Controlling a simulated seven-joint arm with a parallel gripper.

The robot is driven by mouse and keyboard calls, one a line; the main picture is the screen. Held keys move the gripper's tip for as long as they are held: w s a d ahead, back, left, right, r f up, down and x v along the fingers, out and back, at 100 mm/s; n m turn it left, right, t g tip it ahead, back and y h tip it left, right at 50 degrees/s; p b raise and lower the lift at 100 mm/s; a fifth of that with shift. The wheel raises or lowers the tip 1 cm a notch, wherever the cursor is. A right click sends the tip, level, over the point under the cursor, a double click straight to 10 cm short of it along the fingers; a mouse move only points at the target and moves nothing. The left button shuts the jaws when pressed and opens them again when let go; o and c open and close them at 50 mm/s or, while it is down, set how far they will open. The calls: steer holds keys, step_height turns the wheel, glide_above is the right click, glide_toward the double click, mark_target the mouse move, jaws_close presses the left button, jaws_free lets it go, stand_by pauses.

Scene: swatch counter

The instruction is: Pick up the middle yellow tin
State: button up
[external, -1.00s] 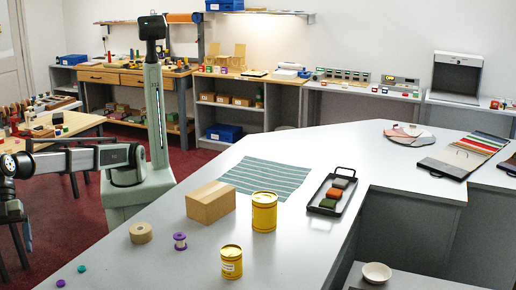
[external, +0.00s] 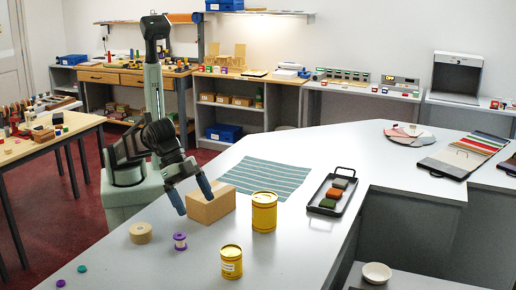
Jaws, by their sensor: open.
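Two yellow tins show on the grey counter (external: 300,245). The larger yellow tin (external: 264,213) stands upright right of a cardboard box. The smaller yellow tin (external: 231,262) stands upright nearer the camera. I see no third tin, so I cannot tell which is the middle one. My gripper (external: 195,204) is open, its blue-grey fingers pointing down at the left part of the box, left of both tins. It holds no tin. I cannot tell whether the fingers touch the box, which they partly cover.
The cardboard box (external: 213,205) stands between my gripper and the larger tin. A tan roll (external: 140,233) and a purple spool (external: 180,241) lie in front. A striped cloth (external: 265,177) and a black tray (external: 332,194) with coloured blocks lie behind. The counter right of the smaller tin is clear.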

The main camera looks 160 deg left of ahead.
mark_target(264, 204)
steer(key=s+a+n+g, duration=0.1)
steer(key=s+a, duration=0.6)
steer(key=a, duration=0.3)
steer(key=s+a+n+g, duration=0.1)
steer(key=s+a+n, duration=0.1)
steer(key=s+a, duration=0.65)
steer(key=shift+y, duration=0.3)
steer(key=shift+w+a+r+x, duration=0.15)
steer(key=shift+w+x, duration=0.15)
steer(key=shift+x, duration=2.1)
steer(key=shift+w+a+r+x, duration=0.15)
steer(key=shift+w+x, duration=0.15)
steer(key=shift+x, duration=2.05)
steer(key=shift+w+a+r+x, duration=0.15)
steer(key=shift+w+x, duration=0.1)
steer(key=shift+x, duration=2.15)
steer(key=shift+d, duration=0.1)
steer(key=c, duration=1.2)
